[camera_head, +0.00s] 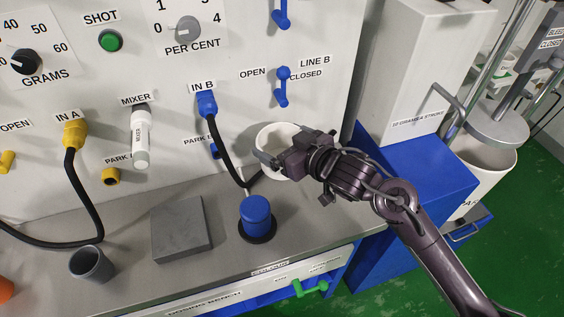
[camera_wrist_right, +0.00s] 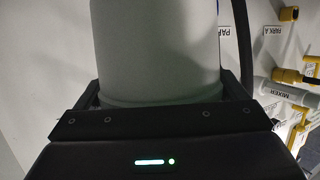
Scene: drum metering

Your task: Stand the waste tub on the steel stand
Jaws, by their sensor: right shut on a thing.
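The waste tub, a round off-white tub (camera_head: 268,134), is at the back right of the bench, near the panel, partly hidden behind my gripper. My right gripper (camera_head: 283,160) is shut on it. In the right wrist view the tub's pale wall (camera_wrist_right: 155,50) fills the space between the two fingers. I cannot tell whether its base touches the bench. The steel stand looks to be the flat grey square block (camera_head: 182,228) left of the middle of the bench, with nothing on it. My left gripper is not in view.
A blue-capped cylinder (camera_head: 255,215) stands on a dark round base between block and tub. A grey cup (camera_head: 91,264) is at front left. The IN B hose (camera_head: 222,150) hangs down near the tub. A blue cabinet (camera_head: 415,190) stands to the right.

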